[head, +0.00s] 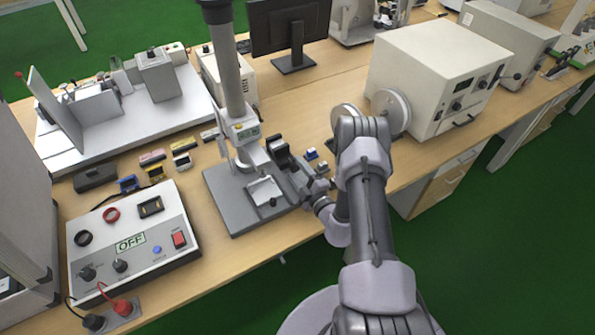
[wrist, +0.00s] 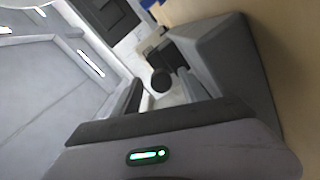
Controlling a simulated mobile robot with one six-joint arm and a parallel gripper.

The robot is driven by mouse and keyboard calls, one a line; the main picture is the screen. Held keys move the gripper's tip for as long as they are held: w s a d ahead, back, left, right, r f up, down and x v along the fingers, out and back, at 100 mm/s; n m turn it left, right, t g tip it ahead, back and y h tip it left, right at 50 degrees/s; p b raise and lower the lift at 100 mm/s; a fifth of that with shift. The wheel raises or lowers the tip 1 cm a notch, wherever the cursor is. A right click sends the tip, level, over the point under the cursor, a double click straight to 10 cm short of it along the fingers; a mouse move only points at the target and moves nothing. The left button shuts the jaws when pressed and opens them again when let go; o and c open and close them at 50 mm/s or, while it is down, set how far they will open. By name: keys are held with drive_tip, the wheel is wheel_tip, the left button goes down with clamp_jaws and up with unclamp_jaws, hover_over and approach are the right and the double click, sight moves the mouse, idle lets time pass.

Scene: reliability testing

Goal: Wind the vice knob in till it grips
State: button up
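The vice (head: 281,153) is a small dark block with jaws, right of the test stand column in the head view. Its dark parts also show at the top of the wrist view (wrist: 167,56). The round dark vice knob (wrist: 160,82) lies between my gripper's fingers in the wrist view. My gripper (head: 310,187) is low beside the vice in the head view. In the wrist view the fingers of my gripper (wrist: 160,92) stand apart, with light gaps on both sides of the knob. My gripper hides the knob in the head view. The jaw gap is not clear.
The test stand's grey base plate (head: 232,208) is just left of my gripper. Small blue-and-white blocks (head: 311,154) lie behind it. A large cream instrument (head: 430,75) stands at right.

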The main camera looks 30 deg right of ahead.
drive_tip(key=s+p, duration=0.1)
drive_tip(key=s, duration=0.4)
drive_tip(key=s+p, duration=0.1)
drive_tip(key=s, duration=0.5)
drive_tip(key=s+p, duration=0.1)
drive_tip(key=s, duration=0.5)
drive_tip(key=shift+s+d+r, duration=0.15)
drive_tip(key=shift+s+r, duration=0.1)
